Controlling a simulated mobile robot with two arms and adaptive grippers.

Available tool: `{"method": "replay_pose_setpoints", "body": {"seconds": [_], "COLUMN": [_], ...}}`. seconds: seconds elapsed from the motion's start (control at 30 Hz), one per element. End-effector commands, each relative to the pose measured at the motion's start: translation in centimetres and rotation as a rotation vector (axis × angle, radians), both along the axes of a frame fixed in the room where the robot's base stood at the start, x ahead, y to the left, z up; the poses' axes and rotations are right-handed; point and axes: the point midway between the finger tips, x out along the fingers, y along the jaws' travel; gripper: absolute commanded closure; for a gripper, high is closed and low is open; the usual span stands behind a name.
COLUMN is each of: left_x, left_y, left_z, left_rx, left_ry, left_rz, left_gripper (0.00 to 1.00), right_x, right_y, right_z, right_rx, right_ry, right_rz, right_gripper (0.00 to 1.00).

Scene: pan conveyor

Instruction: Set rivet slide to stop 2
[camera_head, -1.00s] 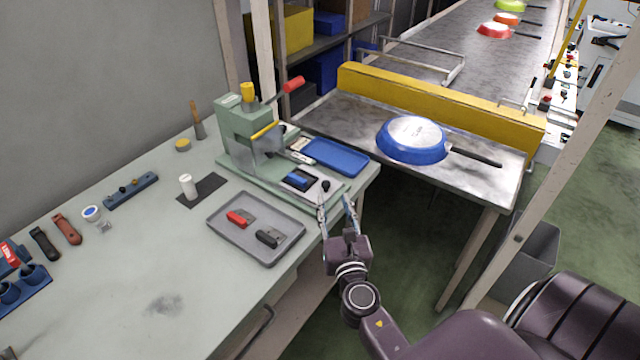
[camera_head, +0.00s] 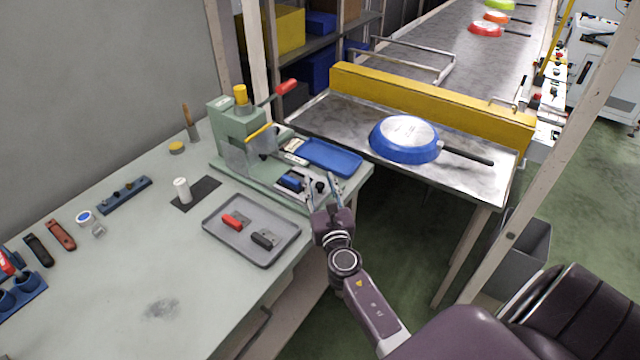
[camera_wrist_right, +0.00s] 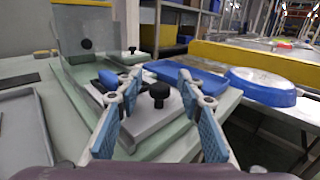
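The green rivet press (camera_head: 238,135) stands at the right end of the bench. Its grey slide (camera_head: 306,192) carries a blue part (camera_head: 291,181) and a black knob (camera_head: 319,187); in the right wrist view the slide (camera_wrist_right: 150,125) and knob (camera_wrist_right: 159,92) lie straight ahead. My right gripper (camera_head: 322,188) is open at the slide's near end. In the right wrist view its blue-padded fingers (camera_wrist_right: 158,105) are apart, one on each side of the knob, with gaps showing. I cannot make out the stop marks. My left gripper is not in view.
A blue tray (camera_head: 331,158) lies behind the slide. A grey tray (camera_head: 220,243) with red and black parts sits left of my gripper. A blue pan (camera_head: 404,141) is on the metal conveyor table (camera_head: 470,185). The bench's front left is mostly clear.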

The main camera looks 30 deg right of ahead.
Motion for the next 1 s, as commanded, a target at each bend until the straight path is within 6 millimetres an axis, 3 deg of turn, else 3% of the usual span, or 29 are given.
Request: {"method": "replay_pose_setpoints", "body": {"seconds": [0.03,0.33,0.63,1.0], "left_x": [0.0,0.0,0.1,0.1], "left_y": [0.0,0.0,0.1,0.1], "left_z": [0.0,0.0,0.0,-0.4], "left_rx": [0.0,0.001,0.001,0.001], "left_ry": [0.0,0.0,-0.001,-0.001], "left_rz": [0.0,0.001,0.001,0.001], "left_gripper": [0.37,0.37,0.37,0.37], "right_x": [0.0,0.0,0.1,3.9], "right_y": [0.0,0.0,0.1,1.7], "right_z": [0.0,0.0,0.0,-0.1], "right_rx": [0.0,0.0,0.001,0.001], "right_ry": [0.0,0.0,0.0,0.001], "right_rz": [0.0,0.0,0.0,0.001], "right_gripper": [0.69,1.0,1.0,1.0]}}
